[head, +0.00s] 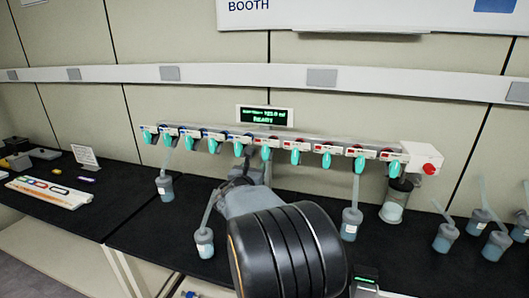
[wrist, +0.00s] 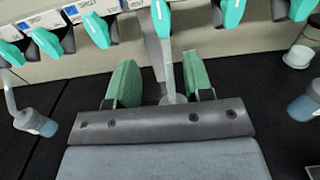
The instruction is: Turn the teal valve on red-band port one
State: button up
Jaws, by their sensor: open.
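A row of teal valves hangs from a white manifold on the back of the bench. Blue-marked labels are on the left ports and red-marked labels on the right ports; the port numbers are too small to read. A teal valve (head: 266,153) near where the red labels begin hangs just right of my gripper. In the wrist view, a teal valve (wrist: 162,18) is beyond the gap between my fingertips, untouched. My gripper (wrist: 160,80) is open, its green pads apart with no valve between them. In the head view my arm mostly hides it.
A grey post (wrist: 166,65) shows between my fingers. A red-knobbed white box (head: 422,160) ends the manifold. Several flasks stand at far right.

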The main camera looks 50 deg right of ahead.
aim_at(265, 152)
jog(key=p+x, duration=0.3)
jog(key=x, duration=0.9)
grip_shut()
jog(key=shift+f, duration=0.1)
